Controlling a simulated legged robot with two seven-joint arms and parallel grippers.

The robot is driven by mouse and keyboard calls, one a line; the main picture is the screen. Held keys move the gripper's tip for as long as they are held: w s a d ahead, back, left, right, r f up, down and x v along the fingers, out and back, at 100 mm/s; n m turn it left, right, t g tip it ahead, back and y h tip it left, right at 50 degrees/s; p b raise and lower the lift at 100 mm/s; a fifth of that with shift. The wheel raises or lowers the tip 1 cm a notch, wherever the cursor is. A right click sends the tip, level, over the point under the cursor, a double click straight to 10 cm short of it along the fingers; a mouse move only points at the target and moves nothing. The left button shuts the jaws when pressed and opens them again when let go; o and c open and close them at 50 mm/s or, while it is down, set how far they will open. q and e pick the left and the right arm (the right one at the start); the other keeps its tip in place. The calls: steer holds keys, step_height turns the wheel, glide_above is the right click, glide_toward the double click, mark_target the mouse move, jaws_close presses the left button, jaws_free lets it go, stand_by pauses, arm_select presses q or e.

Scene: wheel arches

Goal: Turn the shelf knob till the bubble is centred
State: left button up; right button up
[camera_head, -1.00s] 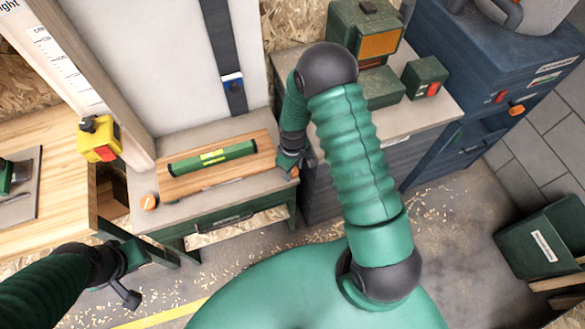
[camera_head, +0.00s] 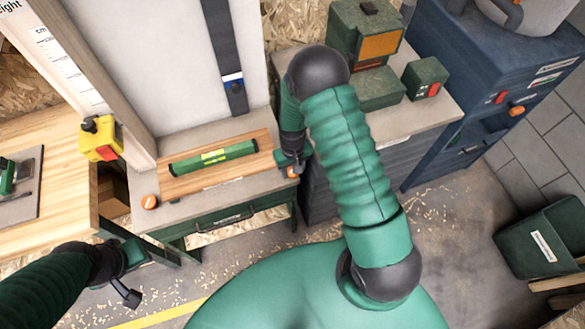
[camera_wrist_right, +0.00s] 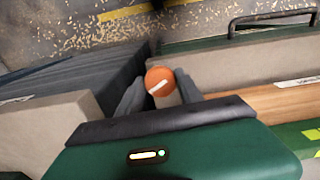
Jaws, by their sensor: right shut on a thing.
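The green spirit level (camera_head: 213,158) lies on a wooden board (camera_head: 185,186) on the shelf (camera_head: 215,209). Its yellow-green vial shows in the head view, but the bubble is too small to read. An orange knob (camera_head: 292,172) sits at the shelf's right front corner. My right gripper (camera_head: 291,164) is at this knob. In the right wrist view, the knob (camera_wrist_right: 160,81) with its white mark is between the two fingers of my right gripper (camera_wrist_right: 158,88), which is shut on it. A second orange knob (camera_head: 149,202) is at the left corner. My left gripper (camera_head: 128,280) is away at lower left; its jaws are unclear.
A yellow box with a red part (camera_head: 100,139) is mounted on the post left of the shelf. A green machine (camera_head: 365,35) stands on the grey cabinet to the right. A green bin (camera_head: 548,240) is on the floor at right.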

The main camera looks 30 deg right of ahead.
steer(key=shift+m, duration=0.8)
steer(key=o, duration=1.4)
steer(key=shift+c, duration=0.2)
steer(key=shift+r, duration=0.1)
step_height(320, 180, up, 17)
steer(key=shift+f, duration=0.2)
steer(key=shift+w, duration=0.1)
